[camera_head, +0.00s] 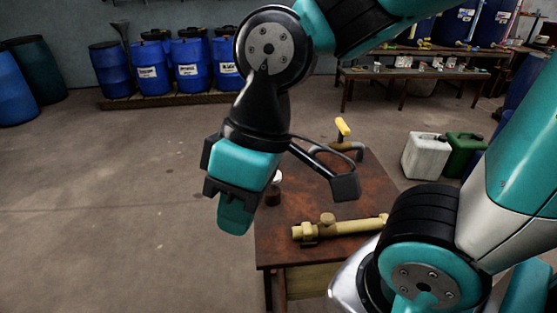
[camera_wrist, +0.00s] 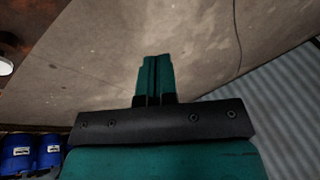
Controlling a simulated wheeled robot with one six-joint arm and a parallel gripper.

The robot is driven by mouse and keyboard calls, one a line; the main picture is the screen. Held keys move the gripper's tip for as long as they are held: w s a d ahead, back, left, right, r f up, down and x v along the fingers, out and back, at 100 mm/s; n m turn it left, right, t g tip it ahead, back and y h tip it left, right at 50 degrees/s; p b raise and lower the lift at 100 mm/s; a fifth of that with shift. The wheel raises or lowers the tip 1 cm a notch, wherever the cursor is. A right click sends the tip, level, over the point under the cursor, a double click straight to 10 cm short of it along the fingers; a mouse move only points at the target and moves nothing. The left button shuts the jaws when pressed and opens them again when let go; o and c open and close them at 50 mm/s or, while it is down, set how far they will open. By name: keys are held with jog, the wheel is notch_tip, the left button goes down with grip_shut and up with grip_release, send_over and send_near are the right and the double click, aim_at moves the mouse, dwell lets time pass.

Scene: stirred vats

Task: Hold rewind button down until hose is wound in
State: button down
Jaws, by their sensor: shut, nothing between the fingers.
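My gripper (camera_head: 235,218) hangs in front of my arm in the head view, left of the small brown table. Its teal fingers are together with nothing between them. In the wrist view the shut fingers (camera_wrist: 154,75) point toward a plain grey-brown surface, touching nothing that I can see. I cannot make out a rewind button, a hose or a reel in either view. My arm hides part of the middle of the head view.
A small rusty-brown table (camera_head: 275,240) holds a brass pipe fitting (camera_head: 340,229) and a yellow-handled valve (camera_head: 343,128). White (camera_head: 423,155) and green (camera_head: 465,148) canisters stand on the floor at right. Blue drums (camera_head: 190,70) line the back wall. The floor at left is clear.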

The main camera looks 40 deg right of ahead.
jog(key=w+d+r+m+h+p, duration=0.15)
jog(key=w+d+m+p, duration=0.3)
jog(key=w, duration=0.45)
jog(key=w+d+f+m+h+p, duration=0.1)
jog(key=w+d+f+m+p, duration=0.1)
jog(key=w+d, duration=0.4)
jog(key=w+d+f+m+h+p, duration=0.1)
jog(key=w+d+m+p, duration=0.3)
jog(key=d, duration=0.8)
jog(key=w+f+m, duration=0.1)
jog(key=w+m, duration=0.1)
jog(key=m, duration=0.1)
jog(key=shift+w+d+f+h+p, duration=0.3)
jog(key=shift+w+d+f+h, duration=0.05)
jog(key=shift+w, duration=0.05)
notch_tip(320, 180, down, 14)
jog(key=p, duration=0.3)
jog(key=shift+r+p, duration=0.1)
jog(key=shift+p, duration=0.25)
